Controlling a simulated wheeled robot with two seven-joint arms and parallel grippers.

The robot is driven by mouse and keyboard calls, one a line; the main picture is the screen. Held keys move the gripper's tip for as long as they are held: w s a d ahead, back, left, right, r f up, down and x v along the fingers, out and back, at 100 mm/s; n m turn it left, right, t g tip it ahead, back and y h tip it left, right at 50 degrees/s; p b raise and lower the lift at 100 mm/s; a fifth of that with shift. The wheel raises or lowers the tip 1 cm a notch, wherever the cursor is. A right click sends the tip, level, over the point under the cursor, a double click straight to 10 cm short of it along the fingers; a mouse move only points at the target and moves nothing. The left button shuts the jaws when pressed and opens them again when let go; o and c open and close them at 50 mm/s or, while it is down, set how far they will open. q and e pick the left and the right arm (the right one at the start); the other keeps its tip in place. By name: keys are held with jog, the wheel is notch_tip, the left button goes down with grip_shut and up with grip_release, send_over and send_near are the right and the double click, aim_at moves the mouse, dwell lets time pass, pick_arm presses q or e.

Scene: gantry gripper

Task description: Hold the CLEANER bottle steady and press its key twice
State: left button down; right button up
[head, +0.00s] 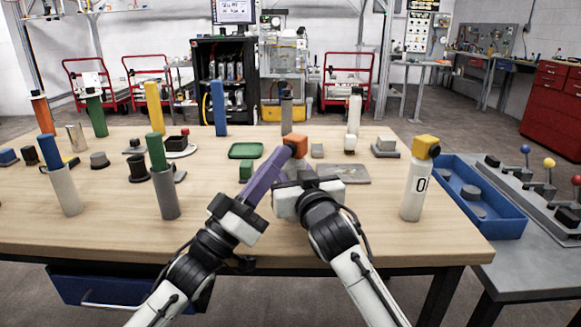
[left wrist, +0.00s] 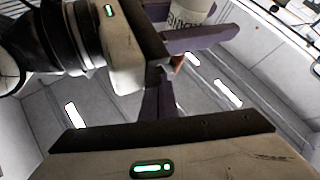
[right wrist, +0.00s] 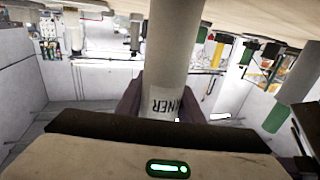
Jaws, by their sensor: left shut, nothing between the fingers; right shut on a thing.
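The CLEANER bottle stands upright near the table's middle, with its orange key (head: 297,143) at the top; the body is mostly hidden in the head view. In the right wrist view its pale body (right wrist: 172,60) shows part of the label, "NER". My right gripper (head: 297,172) is shut around the body. My left gripper (head: 287,153) is shut and empty, its purple fingers slanting up to the right with the tips beside the key. Whether they touch it I cannot tell. The left wrist view shows the lettered bottle (left wrist: 190,12) beyond the fingers.
Another white bottle marked 0 (head: 416,190) with a yellow-orange top stands to the right. A blue tray (head: 505,225) is at the right edge. Several coloured cylinders stand further left.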

pick_arm(q)
jog(key=shift+s+a+f, duration=0.1)
jog(key=shift+s+a, duration=0.4)
jog(key=shift+s, duration=0.35)
jog(key=shift+s+a, duration=0.45)
jog(key=shift+s, duration=0.4)
jog(key=shift+s+a+f, duration=0.1)
jog(key=shift+s+a, duration=0.4)
jog(key=shift+s, duration=0.35)
jog(key=shift+r, duration=0.1)
pick_arm(e)
jog(key=o, duration=1.3)
jog(key=v, duration=1.2)
